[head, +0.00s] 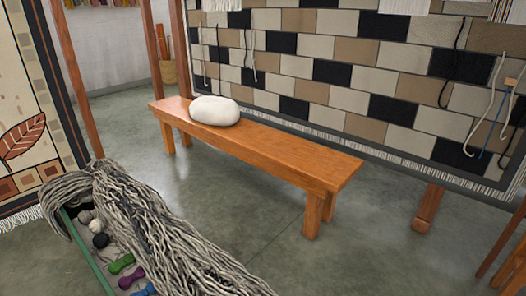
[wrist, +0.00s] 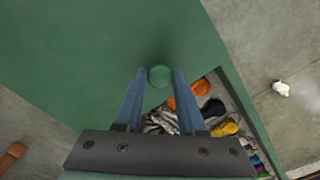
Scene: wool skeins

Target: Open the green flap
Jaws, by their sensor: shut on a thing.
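The green flap (wrist: 100,60) fills much of the wrist view as a broad flat panel. A round green knob (wrist: 160,75) sits on it. My gripper (wrist: 160,76) has its two blue-grey fingers on either side of the knob and is shut on it. Past the flap's edge, part of the box inside shows, with orange, black and yellow skeins (wrist: 224,127). In the head view the box's green rim (head: 98,263) shows at the lower left; my gripper and the knob do not show there.
A mass of grey wool strands (head: 165,235) hangs over the box and hides much of it in the head view. A wooden bench (head: 290,152) with a white cushion-like lump (head: 214,110) stands behind. Grey floor (head: 270,225) is clear between box and bench.

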